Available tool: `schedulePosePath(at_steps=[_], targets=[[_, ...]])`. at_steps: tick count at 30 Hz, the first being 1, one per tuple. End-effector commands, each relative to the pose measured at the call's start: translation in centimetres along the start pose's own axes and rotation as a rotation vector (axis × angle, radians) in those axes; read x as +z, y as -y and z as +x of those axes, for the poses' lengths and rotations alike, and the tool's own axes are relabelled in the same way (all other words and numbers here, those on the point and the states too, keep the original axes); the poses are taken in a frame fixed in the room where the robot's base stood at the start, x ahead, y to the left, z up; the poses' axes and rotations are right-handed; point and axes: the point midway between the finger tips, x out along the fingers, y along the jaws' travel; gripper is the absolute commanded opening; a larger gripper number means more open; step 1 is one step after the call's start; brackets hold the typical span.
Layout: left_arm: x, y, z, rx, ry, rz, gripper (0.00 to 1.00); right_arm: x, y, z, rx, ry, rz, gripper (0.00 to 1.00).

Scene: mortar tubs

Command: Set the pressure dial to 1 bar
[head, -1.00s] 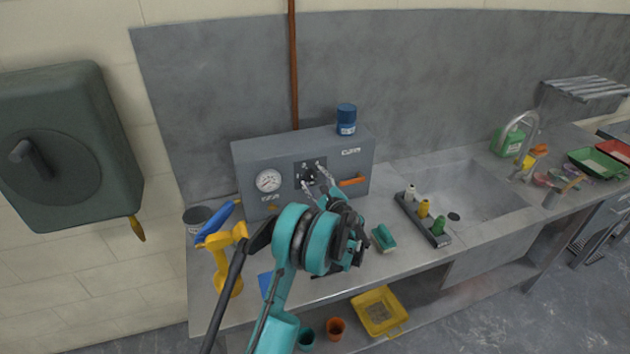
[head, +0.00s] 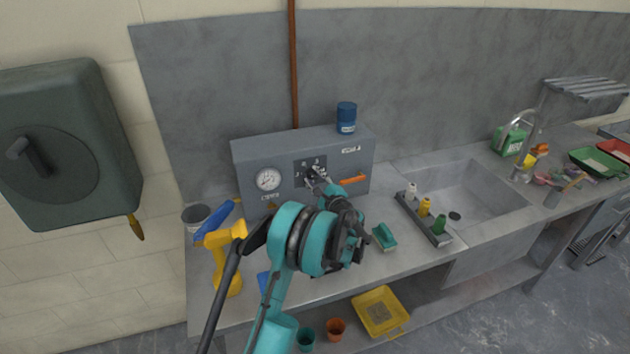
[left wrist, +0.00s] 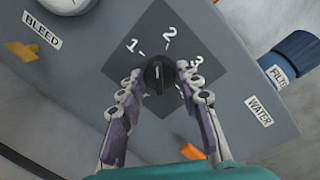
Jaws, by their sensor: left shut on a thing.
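The pressure dial is a small black knob (left wrist: 158,73) with a short pale mark, on a dark square plate (left wrist: 166,22) marked 1, 2 and 3. The mark stands nearly upright in the left wrist view, seemingly between 1 and 2; it is too small to be sure. The plate (head: 299,179) sits on the front of a grey box (head: 349,147). My left gripper (left wrist: 160,76) is shut on the knob, one finger on each side. In the head view the left gripper (head: 314,174) hides most of the knob. My right gripper is not in view.
A round gauge (head: 268,180) is left of the plate, with a yellow bleed lever (left wrist: 22,50). An orange handle (head: 353,180) is to the right. A blue filter cap (head: 346,117) tops the box.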

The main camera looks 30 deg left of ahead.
Motion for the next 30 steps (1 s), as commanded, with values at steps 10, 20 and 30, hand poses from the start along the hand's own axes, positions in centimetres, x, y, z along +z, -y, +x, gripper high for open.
schedulePosePath(at_steps=[10,20,30], targets=[[0.1,-0.1,0.1,0.023,-0.027,-0.325,0.05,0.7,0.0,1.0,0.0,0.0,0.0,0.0],[0.2,-0.1,0.1,0.041,-0.049,-0.588,0.05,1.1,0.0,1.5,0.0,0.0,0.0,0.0],[0.2,0.0,0.1,0.051,-0.062,-0.735,0.05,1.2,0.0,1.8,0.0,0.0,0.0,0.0]])
